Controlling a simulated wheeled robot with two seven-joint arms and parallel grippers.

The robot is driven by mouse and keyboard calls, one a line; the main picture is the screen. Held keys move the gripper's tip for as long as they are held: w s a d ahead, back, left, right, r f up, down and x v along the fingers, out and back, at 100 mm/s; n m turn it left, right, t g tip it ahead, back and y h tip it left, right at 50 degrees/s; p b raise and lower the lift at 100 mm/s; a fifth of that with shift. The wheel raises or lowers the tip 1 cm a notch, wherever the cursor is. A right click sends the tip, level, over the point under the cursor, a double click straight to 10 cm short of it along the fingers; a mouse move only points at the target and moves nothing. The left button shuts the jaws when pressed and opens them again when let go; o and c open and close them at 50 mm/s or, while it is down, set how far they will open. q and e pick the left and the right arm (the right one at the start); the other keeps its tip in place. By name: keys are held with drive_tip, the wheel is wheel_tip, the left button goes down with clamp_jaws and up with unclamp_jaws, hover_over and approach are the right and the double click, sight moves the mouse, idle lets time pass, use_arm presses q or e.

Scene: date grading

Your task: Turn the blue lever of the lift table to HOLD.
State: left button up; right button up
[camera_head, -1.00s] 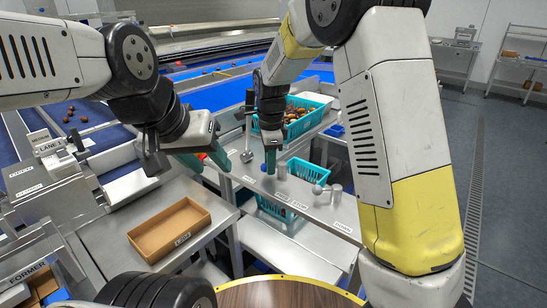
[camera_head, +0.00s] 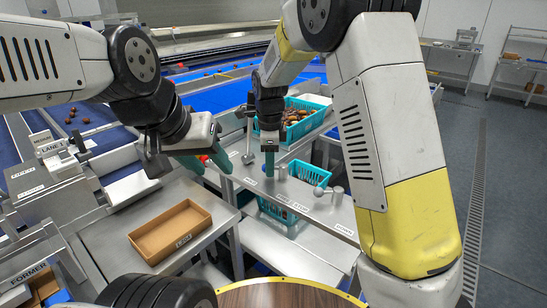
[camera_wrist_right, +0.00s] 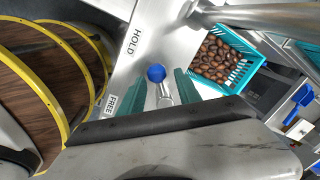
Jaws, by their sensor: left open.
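The blue lever shows in the right wrist view as a round blue knob (camera_wrist_right: 156,73) on a short silver stem. A HOLD label (camera_wrist_right: 133,41) lies beyond the knob, up and to the left, and a FREE label (camera_wrist_right: 110,105) lies to the lower left. My right gripper (camera_wrist_right: 161,86) is open, with one teal finger on each side of the lever; a gap seems to show on both sides of the knob. In the head view the right gripper (camera_head: 270,163) points down over the steel table. My left gripper (camera_head: 207,160) is open and empty, to the left.
Teal baskets (camera_head: 310,173) stand by the steel table (camera_head: 318,215); one basket holding dates (camera_wrist_right: 247,71) is near the right gripper. A brown tray (camera_head: 148,250) lies at left. Silver knobbed handles (camera_head: 336,190) stand right of the right gripper.

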idle(0.3)
wheel_tip(320, 180, up, 8)
drive_tip(key=shift+s+f, duration=0.15)
drive_tip(key=shift+s, duration=0.3)
drive_tip(key=shift+d, duration=0.1)
